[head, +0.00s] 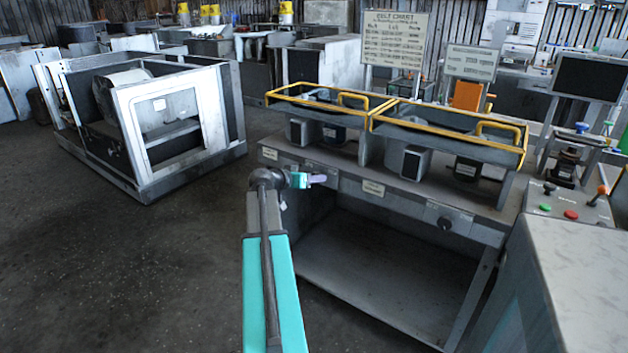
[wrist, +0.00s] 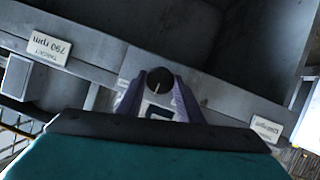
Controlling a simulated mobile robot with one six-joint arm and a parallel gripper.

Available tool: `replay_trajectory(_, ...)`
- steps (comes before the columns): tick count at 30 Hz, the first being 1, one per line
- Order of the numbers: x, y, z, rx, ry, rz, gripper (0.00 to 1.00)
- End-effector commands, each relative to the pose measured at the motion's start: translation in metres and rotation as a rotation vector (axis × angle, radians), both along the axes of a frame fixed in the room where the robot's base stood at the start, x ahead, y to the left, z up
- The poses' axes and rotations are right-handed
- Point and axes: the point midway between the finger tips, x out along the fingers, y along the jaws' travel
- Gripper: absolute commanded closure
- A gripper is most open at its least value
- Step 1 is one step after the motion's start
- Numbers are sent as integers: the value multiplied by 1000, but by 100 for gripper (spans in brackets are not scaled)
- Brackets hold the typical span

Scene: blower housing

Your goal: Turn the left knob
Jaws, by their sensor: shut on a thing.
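The left knob (wrist: 160,80) is a round dark knob with a pale pointer line, on a light plate of the bench front in the wrist view. My gripper (wrist: 158,92) has its two purple fingers on either side of the knob, closed on it. In the head view my gripper (head: 318,179) reaches the left part of the bench front, and the knob there is hidden behind the fingertips. The pointer line shows in the wrist view, but no scale marks can be made out.
A second dark knob (head: 444,223) sits further right on the bench front (head: 405,203). A target label (wrist: 50,48) reads 790 rpm; another label (wrist: 266,128) is too blurred to read. Yellow-railed housings (head: 448,145) stand above. The floor (head: 150,270) at left is clear.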

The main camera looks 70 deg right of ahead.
Motion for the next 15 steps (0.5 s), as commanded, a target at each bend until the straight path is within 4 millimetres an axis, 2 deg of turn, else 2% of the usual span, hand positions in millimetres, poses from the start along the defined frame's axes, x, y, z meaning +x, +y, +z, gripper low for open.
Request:
replay_trajectory(3, -3, 1, -2, 5, 1, -8, 89)
replay_trajectory(4, -3, 1, -2, 4, 0, -8, 64)
replay_trajectory(7, -3, 1, -1, 3, 0, -7, 48)
replay_trajectory(15, -1, 1, -1, 2, -3, -4, 48)
